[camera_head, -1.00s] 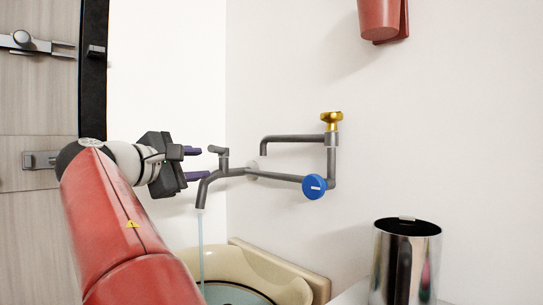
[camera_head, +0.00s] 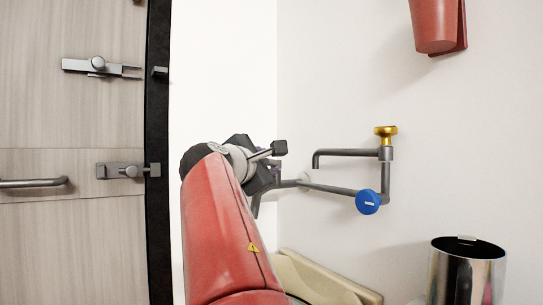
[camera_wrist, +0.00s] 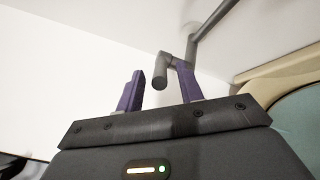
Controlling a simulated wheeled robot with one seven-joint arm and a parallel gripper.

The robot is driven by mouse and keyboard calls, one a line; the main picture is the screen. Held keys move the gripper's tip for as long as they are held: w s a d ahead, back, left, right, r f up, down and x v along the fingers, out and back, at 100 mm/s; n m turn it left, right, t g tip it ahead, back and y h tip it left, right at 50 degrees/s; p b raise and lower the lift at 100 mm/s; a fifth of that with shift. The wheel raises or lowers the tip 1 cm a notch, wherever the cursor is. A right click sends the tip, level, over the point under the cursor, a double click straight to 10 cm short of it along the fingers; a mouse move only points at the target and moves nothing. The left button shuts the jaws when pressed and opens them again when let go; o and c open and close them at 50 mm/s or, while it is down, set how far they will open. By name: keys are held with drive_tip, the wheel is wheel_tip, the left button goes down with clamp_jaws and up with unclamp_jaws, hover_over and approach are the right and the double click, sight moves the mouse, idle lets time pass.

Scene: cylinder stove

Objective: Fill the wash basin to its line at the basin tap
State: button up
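The grey basin tap (camera_head: 330,188) comes off the wall pipes; its spout is mostly behind my arm. My gripper (camera_head: 268,168) is at the tap's left end. In the wrist view, its two purple fingers (camera_wrist: 158,73) stand apart, with the tap's grey lever (camera_wrist: 162,62) between or just beyond them; I cannot tell whether they touch it. The cream wash basin (camera_head: 322,280) is below, mostly hidden by my red arm. Its rim and bluish inside also show in the wrist view (camera_wrist: 268,84). The fill line and any stream now are hidden.
A blue knob (camera_head: 368,201) and a gold knob (camera_head: 386,131) sit on the pipes to the right. A shiny metal canister (camera_head: 466,275) stands at lower right. A red wall-mounted holder (camera_head: 436,25) hangs above. A wooden door (camera_head: 75,120) with latches is at left.

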drive_tip(key=shift+x, duration=1.1)
clamp_jaws()
